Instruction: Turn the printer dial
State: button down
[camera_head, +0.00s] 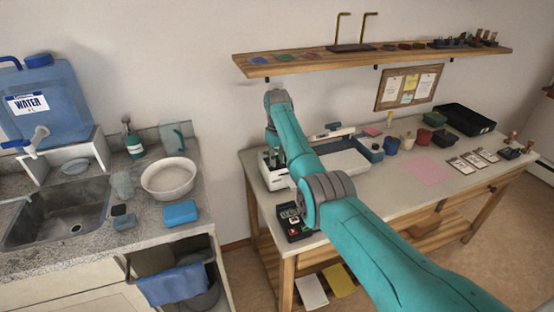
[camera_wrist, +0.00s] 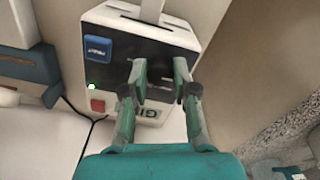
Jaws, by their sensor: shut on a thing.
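The printer (camera_wrist: 177,39) fills the upper middle of the wrist view, a pale box with a dark front panel. The dial itself is dark and mostly hidden between the fingertips. In the head view the printer (camera_head: 272,181) stands at the table's left end, partly covered by my arm.
A dark keypad device (camera_head: 293,222) sits on the table (camera_head: 385,205) in front of the printer. Cups, a pink sheet (camera_head: 430,170) and a black tray (camera_head: 466,119) lie to the right. A wooden shelf (camera_head: 400,57) runs above. A sink counter (camera_head: 150,215) stands left.

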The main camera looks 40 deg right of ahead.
jog(key=c, duration=0.9)
grip_release()
notch_tip(320, 180, up, 12)
jog(key=shift+a, duration=0.1)
dwell(0.3)
